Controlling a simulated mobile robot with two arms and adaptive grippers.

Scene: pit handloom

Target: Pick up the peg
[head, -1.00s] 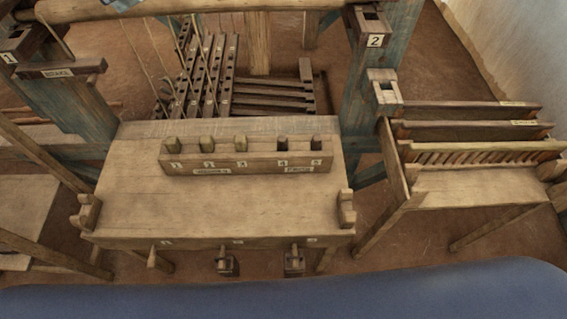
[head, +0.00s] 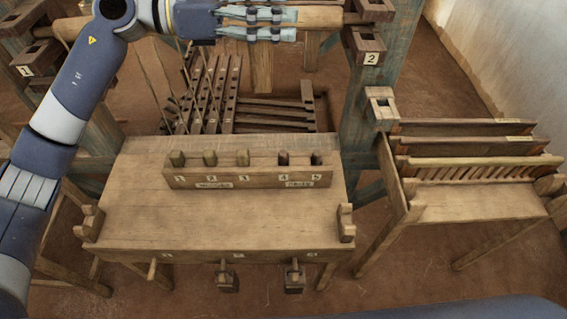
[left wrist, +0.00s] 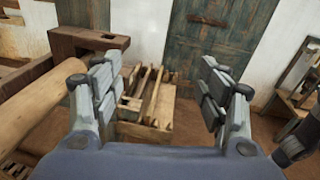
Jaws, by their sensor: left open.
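A wooden peg rack (head: 245,176) stands on the table, with numbered places 1 to 5. The frames do not show which peg is the task's one. My left gripper (head: 290,24) is high at the top of the head view, beyond the rack and in front of the round beam. Its fingers (left wrist: 161,88) are apart and empty in the left wrist view. My right gripper is not in view.
The wooden table (head: 200,215) has clear space before the rack. Parts stick out or hang at its front edge. A slatted wooden stand (head: 470,205) is at the right. A blue post (head: 365,105) and round beam (head: 315,18) bound the back.

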